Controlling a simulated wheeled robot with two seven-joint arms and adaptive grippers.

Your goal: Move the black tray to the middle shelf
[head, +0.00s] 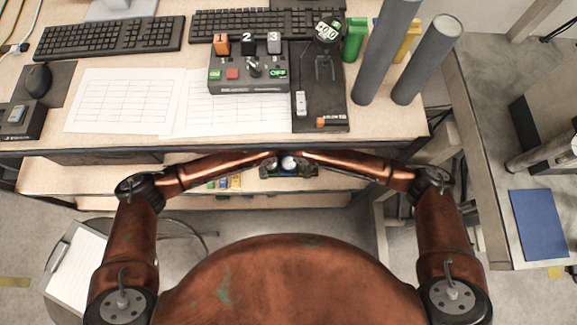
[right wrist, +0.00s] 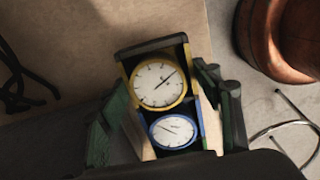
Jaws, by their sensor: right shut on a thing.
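The black tray (right wrist: 151,46) shows in the right wrist view as a black frame holding a yellow-rimmed gauge (right wrist: 160,84) and a blue-rimmed gauge (right wrist: 173,130). My right gripper (right wrist: 158,92) has its fingers on either side of it and is shut on it. In the head view both arms meet at the desk's front edge. My right gripper (head: 308,166) and left gripper (head: 267,168) are small there, with the tray (head: 289,174) mostly hidden between them. The left gripper's fingers are too hidden to judge. Shelf boards (head: 120,182) show below the desktop.
The desktop (head: 400,125) carries keyboards (head: 110,36), papers (head: 120,100), a button box (head: 248,72) and grey cylinders (head: 428,60). Small coloured items (head: 226,183) sit under the desk, left of my grippers. A side table (head: 500,180) with a blue folder (head: 539,224) stands right. A stool (head: 75,265) stands left.

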